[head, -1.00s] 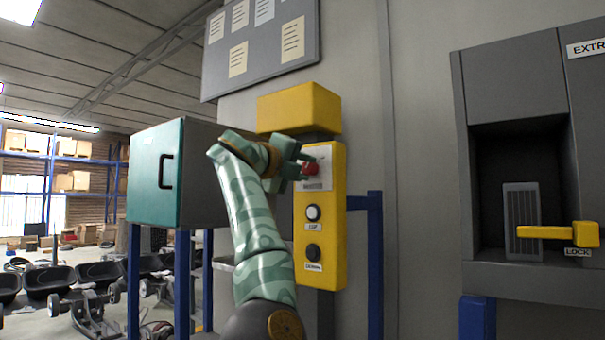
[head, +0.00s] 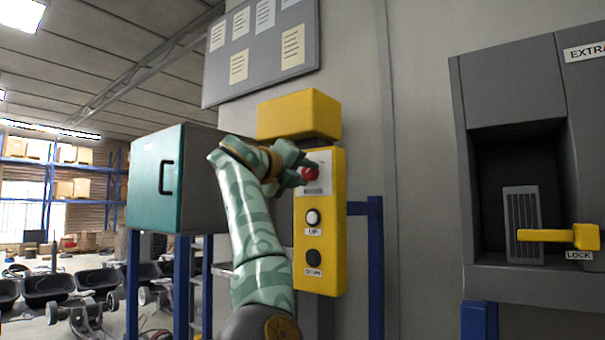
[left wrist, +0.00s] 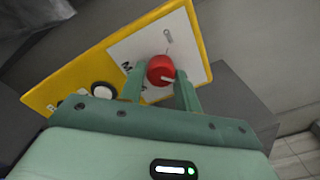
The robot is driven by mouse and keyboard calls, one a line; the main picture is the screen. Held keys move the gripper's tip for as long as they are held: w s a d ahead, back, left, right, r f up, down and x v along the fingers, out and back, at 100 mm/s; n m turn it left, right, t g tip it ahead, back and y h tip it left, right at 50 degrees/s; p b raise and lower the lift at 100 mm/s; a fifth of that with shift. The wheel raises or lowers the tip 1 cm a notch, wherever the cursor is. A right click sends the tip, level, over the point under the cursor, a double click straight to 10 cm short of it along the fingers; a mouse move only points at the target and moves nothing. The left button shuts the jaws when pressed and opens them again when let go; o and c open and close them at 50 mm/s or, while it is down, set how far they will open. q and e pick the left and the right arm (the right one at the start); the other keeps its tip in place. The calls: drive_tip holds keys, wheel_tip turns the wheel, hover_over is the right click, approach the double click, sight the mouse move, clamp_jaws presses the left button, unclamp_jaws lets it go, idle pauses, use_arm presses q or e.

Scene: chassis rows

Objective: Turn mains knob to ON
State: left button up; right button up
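The red mains knob (head: 309,173) sits on a pale plate at the top of a yellow control panel (head: 334,235). A label beginning with M is partly visible beside it. My left gripper (head: 303,172) is at the knob, coming from the left. In the left wrist view, the two green fingers (left wrist: 160,82) lie one on each side of the red knob (left wrist: 160,69), with no clear gap, so they appear shut on it. A white mark on the knob points to the lower right in that view. The right gripper is not in view.
Below the knob are a white button (head: 313,217) and a black button (head: 313,257). A yellow box (head: 299,114) overhangs the panel. A teal-doored cabinet (head: 157,178) stands left. A yellow lock lever (head: 560,235) is on a grey machine at right.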

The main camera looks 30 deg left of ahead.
use_arm(q)
drive_tip(key=o, duration=0.3)
drive_tip(key=shift+f, duration=0.15)
drive_tip(key=s+a+b, duration=0.1)
drive_tip(key=s+b, duration=0.4)
drive_tip(key=s, duration=1.1)
drive_tip(key=shift+b, duration=0.4)
drive_tip(key=shift+a, duration=0.1)
